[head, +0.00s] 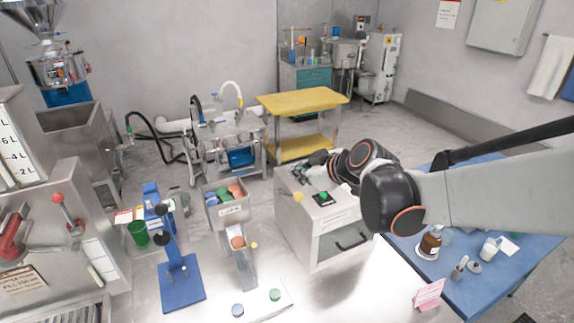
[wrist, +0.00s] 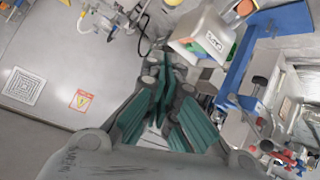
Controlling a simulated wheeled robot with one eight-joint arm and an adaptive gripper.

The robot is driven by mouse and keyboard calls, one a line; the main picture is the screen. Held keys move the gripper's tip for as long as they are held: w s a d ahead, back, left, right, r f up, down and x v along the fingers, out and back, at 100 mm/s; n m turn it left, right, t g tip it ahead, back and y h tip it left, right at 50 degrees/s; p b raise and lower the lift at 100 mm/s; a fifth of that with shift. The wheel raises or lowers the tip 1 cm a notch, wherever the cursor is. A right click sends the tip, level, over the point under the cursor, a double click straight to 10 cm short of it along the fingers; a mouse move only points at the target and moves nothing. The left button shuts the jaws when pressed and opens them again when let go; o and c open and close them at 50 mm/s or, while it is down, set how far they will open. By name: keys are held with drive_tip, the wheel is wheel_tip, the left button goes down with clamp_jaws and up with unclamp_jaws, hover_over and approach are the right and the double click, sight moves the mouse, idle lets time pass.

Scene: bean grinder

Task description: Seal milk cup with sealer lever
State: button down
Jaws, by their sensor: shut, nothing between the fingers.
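My gripper (head: 316,166) is above a white box machine (head: 318,235) with a green button on top. In the wrist view its green-padded fingers (wrist: 168,85) are together and empty. A blue stand with an upright column and lever parts (head: 178,275) is to the left on the steel counter; it may be the sealer. It also shows in the wrist view (wrist: 233,72), apart from my fingers. A small white cup (head: 490,249) stands on the blue table at the right; I cannot tell if it is the milk cup.
A labelled bin of coloured caps (head: 226,213) stands between the blue stand and the white machine. A green cup (head: 138,233) is left of the stand. A pink sign (head: 429,294) stands at the counter's front right. The yellow table (head: 303,101) is bare.

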drive_tip(key=b+x, duration=0.2)
drive_tip(key=x, duration=0.8)
drive_tip(key=s+d+f, duration=0.2)
drive_tip(key=shift+d, duration=0.35)
drive_tip(key=shift+f, duration=0.15)
drive_tip(key=s+d+f+b, duration=0.1)
drive_tip(key=s+f+b, duration=0.1)
drive_tip(key=f+b, duration=0.5)
drive_tip(key=s+f+b, duration=0.2)
drive_tip(key=f+b, duration=0.5)
drive_tip(key=f, duration=0.3)
drive_tip(key=shift+d+f, duration=0.25)
drive_tip(key=shift+d, duration=0.1)
drive_tip(key=shift+s, duration=0.1)
